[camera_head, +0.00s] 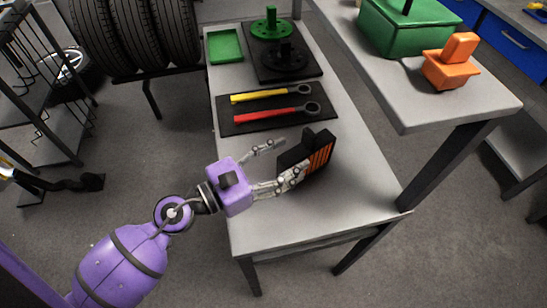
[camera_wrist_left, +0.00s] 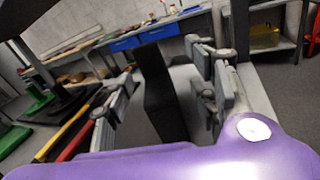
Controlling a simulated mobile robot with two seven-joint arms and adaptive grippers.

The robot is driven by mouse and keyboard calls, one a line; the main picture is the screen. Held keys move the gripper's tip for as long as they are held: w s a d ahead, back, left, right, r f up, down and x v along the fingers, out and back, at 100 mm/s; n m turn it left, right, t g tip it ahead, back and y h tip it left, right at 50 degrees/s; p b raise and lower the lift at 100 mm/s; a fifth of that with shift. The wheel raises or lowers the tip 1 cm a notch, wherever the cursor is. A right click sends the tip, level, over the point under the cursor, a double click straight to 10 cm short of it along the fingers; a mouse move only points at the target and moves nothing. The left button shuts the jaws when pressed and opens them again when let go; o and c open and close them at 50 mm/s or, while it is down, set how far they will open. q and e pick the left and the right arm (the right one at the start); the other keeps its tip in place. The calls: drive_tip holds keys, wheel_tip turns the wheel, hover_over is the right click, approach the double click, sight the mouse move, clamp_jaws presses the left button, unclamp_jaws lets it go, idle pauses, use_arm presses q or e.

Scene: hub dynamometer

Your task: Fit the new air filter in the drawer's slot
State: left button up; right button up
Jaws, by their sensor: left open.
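The air filter (camera_head: 320,154), a black frame with orange pleats, stands upright on the grey table near its right edge. My left gripper (camera_head: 287,158) is open beside the filter, with one finger near its front lower side and the other short of its far side. In the left wrist view the filter's dark narrow side (camera_wrist_left: 160,92) stands between the two spread fingers. I cannot tell whether a finger touches it. I cannot make out a drawer with a filter slot. My right gripper is not in view.
A black mat (camera_head: 226,122) with a yellow and a red wrench lies behind the gripper. Farther back are a green tray (camera_head: 224,46) and a black plate (camera_head: 256,68) with a green hub. A second table (camera_head: 408,108) at right carries a green box (camera_head: 409,27) and an orange block (camera_head: 452,65).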

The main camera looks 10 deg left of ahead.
sight(306, 145)
use_arm(q)
drive_tip(key=shift+a+f+n+t, duration=0.15)
drive_tip(key=shift+f+n+t, duration=0.25)
drive_tip(key=shift+n, duration=0.5)
drive_tip(key=shift+w+y, duration=0.3)
drive_tip(key=p+x, duration=0.2)
drive_tip(key=x, duration=0.5)
drive_tip(key=shift+w+a, duration=0.1)
drive_tip(key=shift+a, duration=0.1)
drive_tip(key=shift+w+d+f, duration=0.1)
drive_tip(key=shift+w+d, duration=0.1)
drive_tip(key=shift+d, duration=0.05)
drive_tip(key=shift+f, duration=0.1)
drive_tip(key=c, duration=1.1)
clamp_jaws()
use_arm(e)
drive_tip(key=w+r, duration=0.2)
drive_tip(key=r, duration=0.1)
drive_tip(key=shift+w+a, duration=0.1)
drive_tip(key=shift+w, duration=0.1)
